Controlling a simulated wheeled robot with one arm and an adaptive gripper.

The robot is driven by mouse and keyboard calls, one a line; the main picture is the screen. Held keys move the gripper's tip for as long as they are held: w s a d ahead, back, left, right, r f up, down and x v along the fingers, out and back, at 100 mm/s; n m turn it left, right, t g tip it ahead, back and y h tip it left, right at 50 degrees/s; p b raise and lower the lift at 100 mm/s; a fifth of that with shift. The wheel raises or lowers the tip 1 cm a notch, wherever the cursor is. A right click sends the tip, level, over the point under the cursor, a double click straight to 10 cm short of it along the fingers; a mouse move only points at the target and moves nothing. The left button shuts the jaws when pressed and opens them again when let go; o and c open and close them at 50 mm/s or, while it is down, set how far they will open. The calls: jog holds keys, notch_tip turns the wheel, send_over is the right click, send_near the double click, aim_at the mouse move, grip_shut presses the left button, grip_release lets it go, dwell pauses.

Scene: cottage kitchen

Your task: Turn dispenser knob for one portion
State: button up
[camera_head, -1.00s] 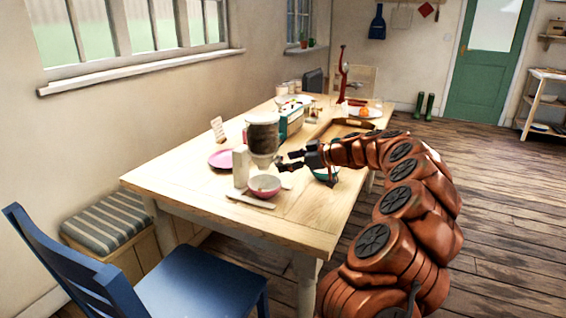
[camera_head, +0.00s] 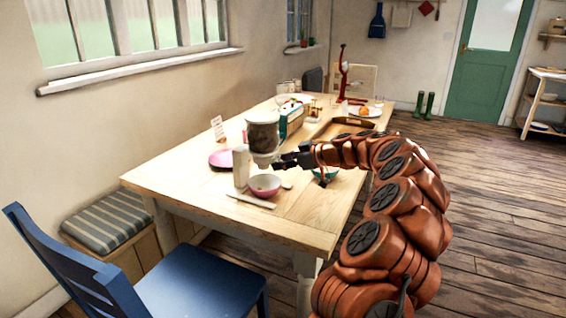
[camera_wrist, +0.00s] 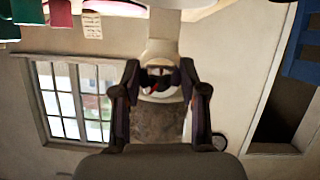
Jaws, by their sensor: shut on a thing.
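The dispenser (camera_head: 263,136) stands on the table, a clear canister with brown contents and a pale lid and lower part. A pink bowl (camera_head: 264,185) sits below and in front of it. My gripper (camera_head: 278,162) meets the dispenser's lower right side. In the wrist view my gripper (camera_wrist: 160,88) has a finger on each side of the dispenser knob (camera_wrist: 160,82), a pale round part with dark and red marks, and is shut on it. The fingers partly hide the knob. Its turn angle cannot be told.
A teal bowl (camera_head: 326,174) sits under my arm. A blue chair (camera_head: 190,280) stands at the near side of the wooden table (camera_head: 180,178).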

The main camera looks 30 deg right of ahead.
jog(key=shift+c, duration=1.2)
jog(key=shift+m+g+y, duration=0.9)
jog(key=shift+m+y, duration=0.7)
jog(key=shift+m, duration=0.8)
jog(key=shift+p, duration=0.3)
jog(key=o, duration=1.1)
jog(key=shift+o, duration=0.2)
